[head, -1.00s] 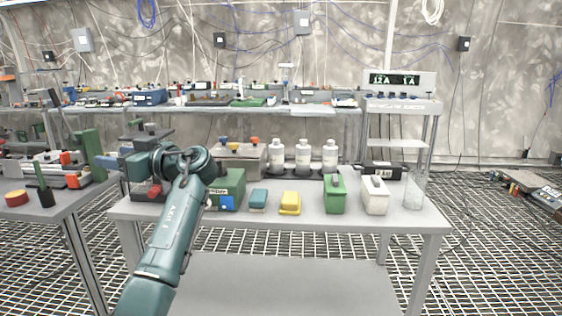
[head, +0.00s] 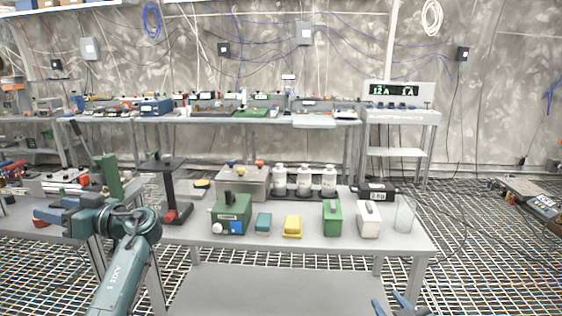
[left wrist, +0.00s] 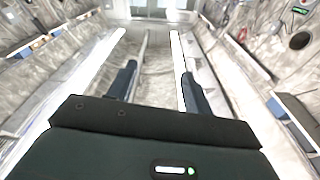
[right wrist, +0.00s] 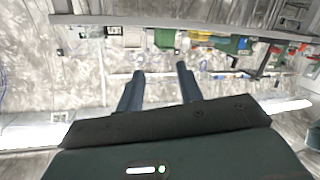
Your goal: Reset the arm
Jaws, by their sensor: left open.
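My left arm comes in from the bottom left of the head view, teal and bent at the elbow. My left gripper (head: 48,216) is at its far-left end, beside the left bench. In the left wrist view my left gripper (left wrist: 158,70) has its two blue fingers apart with nothing between them. My right gripper (head: 396,305) shows only as two blue fingertips at the bottom edge of the head view, in front of the workbench. In the right wrist view my right gripper (right wrist: 159,70) has its fingers apart and empty.
The workbench (head: 300,245) holds a green box (head: 231,213), teal block (head: 263,222), yellow block (head: 292,226), green canister (head: 333,218), white canister (head: 369,219) and several white bottles (head: 304,178). A black stand (head: 170,190) is at its left. A left bench (head: 60,225) is beside my left gripper.

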